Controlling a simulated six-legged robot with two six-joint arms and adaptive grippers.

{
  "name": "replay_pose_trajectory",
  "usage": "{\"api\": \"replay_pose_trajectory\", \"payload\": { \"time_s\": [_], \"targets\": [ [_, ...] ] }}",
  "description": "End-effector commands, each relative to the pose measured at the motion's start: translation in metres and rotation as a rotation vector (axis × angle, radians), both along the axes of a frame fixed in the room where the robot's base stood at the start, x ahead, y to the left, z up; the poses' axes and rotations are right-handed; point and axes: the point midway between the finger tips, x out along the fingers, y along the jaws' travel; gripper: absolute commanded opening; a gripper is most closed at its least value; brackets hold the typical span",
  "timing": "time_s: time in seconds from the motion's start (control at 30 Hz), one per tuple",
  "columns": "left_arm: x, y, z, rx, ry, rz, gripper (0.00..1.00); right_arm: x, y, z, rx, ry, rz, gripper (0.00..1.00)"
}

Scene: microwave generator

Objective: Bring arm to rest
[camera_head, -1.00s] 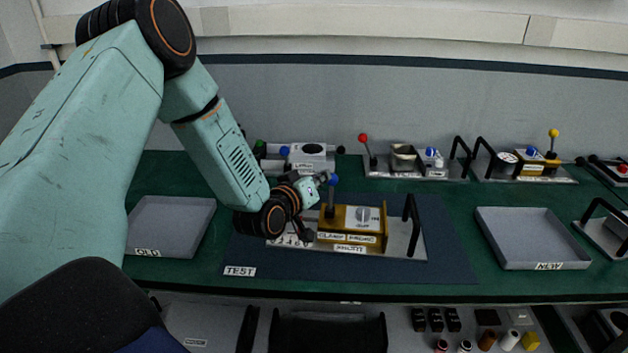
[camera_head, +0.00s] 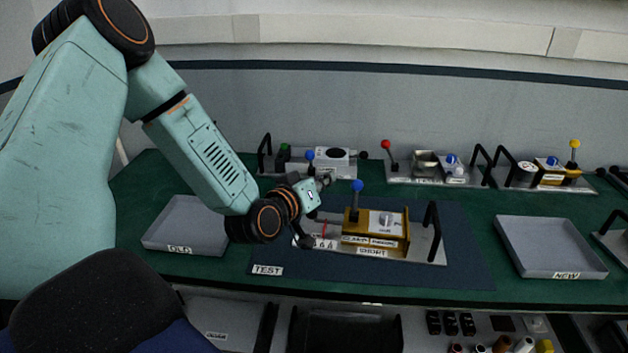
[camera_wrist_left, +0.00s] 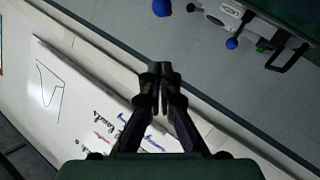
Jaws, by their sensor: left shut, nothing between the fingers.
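My left arm comes in from the left in the head view, over the green bench. Its gripper (camera_head: 316,212) is at the left end of a metal plate unit with a gold block (camera_head: 375,228), and the fingers are small and partly hidden there. In the left wrist view the gripper (camera_wrist_left: 161,78) shows its dark fingers together and empty. Behind them are a wall and a whiteboard (camera_wrist_left: 60,95) with writing. My right gripper is in neither view.
The plate lies on a dark TEST mat (camera_head: 310,279). An empty OLD tray (camera_head: 187,226) is left and an empty NEW tray (camera_head: 548,247) is right. Several units with levers and handles stand along the back, including a red-knobbed lever (camera_head: 386,146). A dark chair back (camera_head: 95,300) is at lower left.

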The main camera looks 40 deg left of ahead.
Motion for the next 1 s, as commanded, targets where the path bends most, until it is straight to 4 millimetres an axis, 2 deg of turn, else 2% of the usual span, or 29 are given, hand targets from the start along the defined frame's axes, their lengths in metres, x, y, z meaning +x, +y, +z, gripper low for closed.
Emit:
{"api": "replay_pose_trajectory", "payload": {
  "time_s": [0.1,0.33,0.77,0.87,0.93,1.0],
  "targets": [
    [-0.013,-0.001,0.007,-0.005,-0.002,0.003,0.00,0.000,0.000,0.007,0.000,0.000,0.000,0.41],
    [-0.030,-0.002,0.011,-0.003,0.000,0.001,0.00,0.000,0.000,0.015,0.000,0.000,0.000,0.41],
    [-0.037,-0.003,0.010,-0.009,0.005,-0.003,0.00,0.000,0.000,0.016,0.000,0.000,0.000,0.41],
    [-0.041,-0.006,-0.003,-0.050,0.065,-0.006,0.00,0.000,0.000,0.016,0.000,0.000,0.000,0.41],
    [-0.048,-0.017,-0.019,-0.087,0.150,-0.019,0.00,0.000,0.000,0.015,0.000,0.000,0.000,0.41],
    [-0.058,-0.031,-0.047,-0.098,0.246,-0.045,0.00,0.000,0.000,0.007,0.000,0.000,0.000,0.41]
  ]
}}
